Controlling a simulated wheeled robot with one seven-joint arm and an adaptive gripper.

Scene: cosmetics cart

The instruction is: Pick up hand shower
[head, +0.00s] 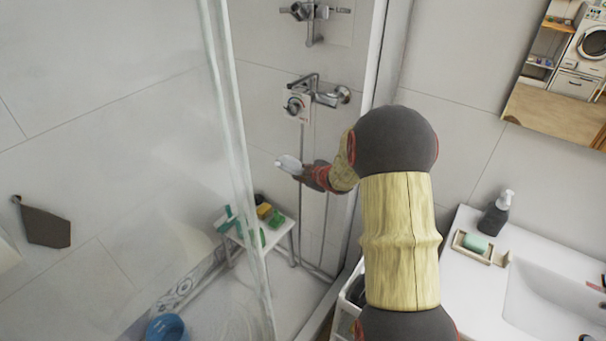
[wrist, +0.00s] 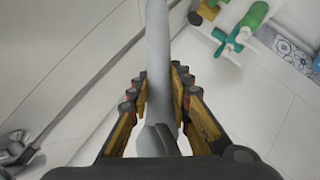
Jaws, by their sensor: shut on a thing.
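The hand shower (head: 289,164) shows in the head view as a pale, light-grey head just left of my gripper (head: 314,176), in front of the tiled shower wall. In the wrist view, the grey handle of the hand shower (wrist: 158,70) runs upward between the two fingers of my gripper (wrist: 164,95). The fingers are shut on the handle, one on each side. In the head view my forearm and wrist hide part of the gripper. The far end of the handle runs out of the wrist view at the top.
A glass panel (head: 236,150) stands left of my arm. A chrome mixer (head: 325,95) is on the wall above the gripper. A small white stool (head: 286,226) with bottles and sponges stands below. A washbasin (head: 535,285) is at the right.

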